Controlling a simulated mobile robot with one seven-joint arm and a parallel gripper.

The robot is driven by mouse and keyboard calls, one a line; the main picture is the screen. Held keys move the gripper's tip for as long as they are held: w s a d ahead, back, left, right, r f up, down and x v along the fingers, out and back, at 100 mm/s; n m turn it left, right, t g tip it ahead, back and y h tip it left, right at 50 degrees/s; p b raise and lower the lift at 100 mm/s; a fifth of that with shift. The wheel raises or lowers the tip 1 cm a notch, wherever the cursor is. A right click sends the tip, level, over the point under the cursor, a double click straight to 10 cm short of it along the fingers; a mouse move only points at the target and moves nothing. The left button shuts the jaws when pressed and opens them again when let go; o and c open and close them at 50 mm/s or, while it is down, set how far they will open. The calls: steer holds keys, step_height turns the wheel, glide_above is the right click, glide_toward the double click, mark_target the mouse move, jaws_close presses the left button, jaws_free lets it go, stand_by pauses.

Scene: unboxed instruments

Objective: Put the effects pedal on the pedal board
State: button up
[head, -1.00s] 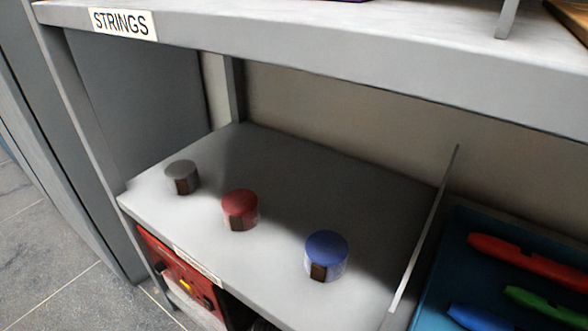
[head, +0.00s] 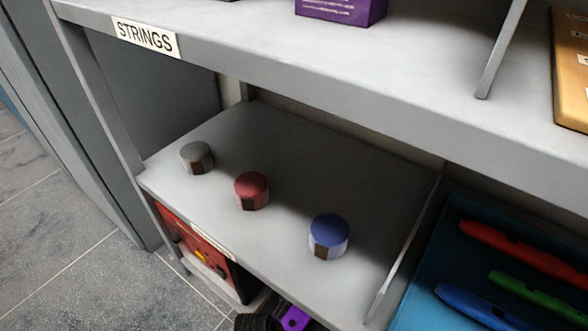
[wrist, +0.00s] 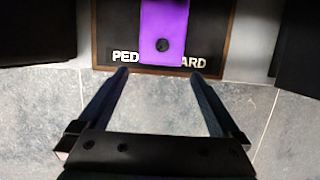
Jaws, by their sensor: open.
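In the wrist view the purple effects pedal (wrist: 163,28) lies on the dark, brown-edged pedal board (wrist: 215,40), covering the middle letters of its label. Its upper end is cut off by the picture edge. My gripper (wrist: 156,72) is open and empty, its fingertips apart near the board's near edge, just short of the pedal. At the bottom edge of the head view a purple piece (head: 296,319) shows beside a dark part; too little shows to tell whether it is the pedal.
The head view shows a grey shelf (head: 275,135) with grey (head: 197,157), red (head: 252,190) and blue (head: 329,236) round pieces. A thin divider (head: 405,245) separates it from a blue tray (head: 418,300) with coloured tools. Above is a shelf labelled STRINGS (head: 145,37). Grey tiled floor lies left.

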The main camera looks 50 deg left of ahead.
steer(key=s+d+p, duration=0.1)
steer(key=s+p, duration=0.1)
steer(key=s, duration=0.4)
steer(key=shift+d, duration=0.2)
